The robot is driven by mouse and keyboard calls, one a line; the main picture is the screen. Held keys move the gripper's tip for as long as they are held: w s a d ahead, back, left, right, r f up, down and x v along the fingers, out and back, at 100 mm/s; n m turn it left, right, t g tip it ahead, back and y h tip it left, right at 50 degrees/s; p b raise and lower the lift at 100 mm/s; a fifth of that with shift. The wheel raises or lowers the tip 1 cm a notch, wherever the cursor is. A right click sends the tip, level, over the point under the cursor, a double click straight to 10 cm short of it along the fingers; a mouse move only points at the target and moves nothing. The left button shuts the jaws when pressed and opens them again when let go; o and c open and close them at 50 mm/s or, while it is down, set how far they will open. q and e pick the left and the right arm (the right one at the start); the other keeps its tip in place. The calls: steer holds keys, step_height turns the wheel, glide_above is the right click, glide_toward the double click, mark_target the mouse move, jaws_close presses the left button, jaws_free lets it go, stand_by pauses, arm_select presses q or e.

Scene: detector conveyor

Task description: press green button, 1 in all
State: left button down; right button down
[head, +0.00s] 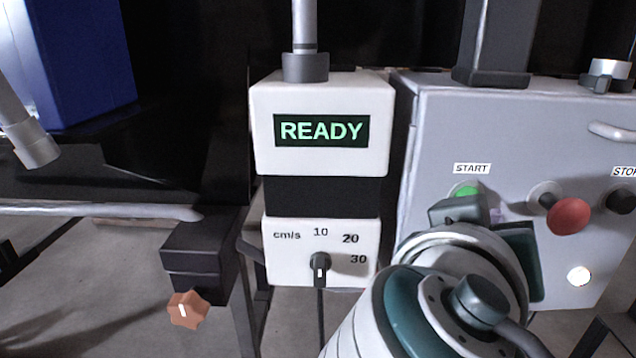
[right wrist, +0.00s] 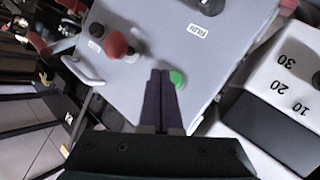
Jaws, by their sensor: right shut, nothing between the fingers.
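The green button (head: 467,191) sits under the START label on the grey control box (head: 430,130) in the head view, partly hidden behind my right arm. In the right wrist view the green button (right wrist: 177,79) shows just beside the fingertips of my right gripper (right wrist: 160,75). The right gripper is shut and empty, its fingers pointing at the box face. I cannot tell whether the tips touch the button or the panel. In the head view my right wrist covers the fingers. My left gripper is in neither view.
A red mushroom button (head: 568,216) and a black knob (head: 620,199) are right of the green button. Left of the box stand a white READY display (head: 320,162) and a speed dial (head: 320,268). An orange knob (head: 187,309) is at lower left.

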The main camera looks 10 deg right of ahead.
stand_by(0.7)
steer(key=shift+w, duration=0.1)
steer(key=shift+w+d, duration=0.1)
steer(key=shift+w, duration=0.25)
steer(key=shift+w, duration=0.1)
steer(key=shift+w+d+b, duration=0.1)
steer(key=shift+w+b, duration=0.3)
stand_by(0.6)
steer(key=shift+s, duration=0.2)
steer(key=shift+s+a, duration=0.2)
steer(key=shift+s, duration=0.5)
